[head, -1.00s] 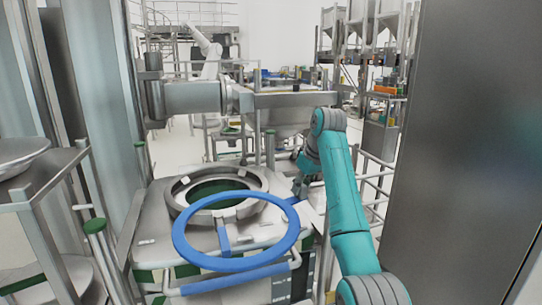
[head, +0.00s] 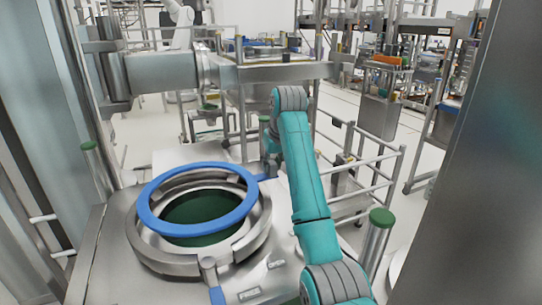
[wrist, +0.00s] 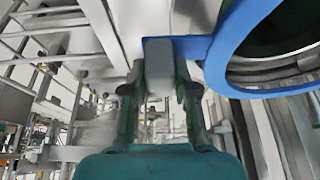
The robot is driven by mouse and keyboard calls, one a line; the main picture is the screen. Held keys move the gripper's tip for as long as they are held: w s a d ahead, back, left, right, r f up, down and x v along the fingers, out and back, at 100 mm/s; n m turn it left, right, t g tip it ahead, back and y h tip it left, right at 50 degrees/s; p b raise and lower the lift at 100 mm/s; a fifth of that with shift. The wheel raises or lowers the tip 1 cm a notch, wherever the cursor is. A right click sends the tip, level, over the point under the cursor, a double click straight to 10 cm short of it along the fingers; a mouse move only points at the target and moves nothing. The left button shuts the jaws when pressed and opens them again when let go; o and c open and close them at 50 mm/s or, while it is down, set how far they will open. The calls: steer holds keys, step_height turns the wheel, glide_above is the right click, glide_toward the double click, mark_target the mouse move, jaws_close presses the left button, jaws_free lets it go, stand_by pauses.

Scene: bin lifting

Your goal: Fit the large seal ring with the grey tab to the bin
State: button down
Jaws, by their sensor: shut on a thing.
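The large blue seal ring (head: 144,206) is above the round metal collar (head: 160,258) of the bin, roughly over its dark green opening. It looks nearly level and slightly off toward the back left; I cannot tell whether it touches the collar. My gripper (head: 270,168) is at the ring's right side, partly hidden by my arm. In the wrist view, my gripper (wrist: 160,88) is shut on the ring's grey tab (wrist: 158,66), and the blue ring (wrist: 222,62) curves off to the right over the collar.
A clamp post with a blue handle (head: 217,294) stands at the collar's front. A metal beam (head: 165,75) crosses behind the bin. Rails (head: 365,195) and a green-capped post (head: 380,225) stand at right. Metal panels flank both sides.

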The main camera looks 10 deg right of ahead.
mark_target(273, 178)
steer(key=shift+w+f, duration=0.1)
steer(key=shift+a+f, duration=0.1)
steer(key=shift+f, duration=3.25)
steer(key=shift+r, duration=0.2)
steer(key=shift+f, duration=0.15)
steer(key=c, duration=0.8)
jaws_free()
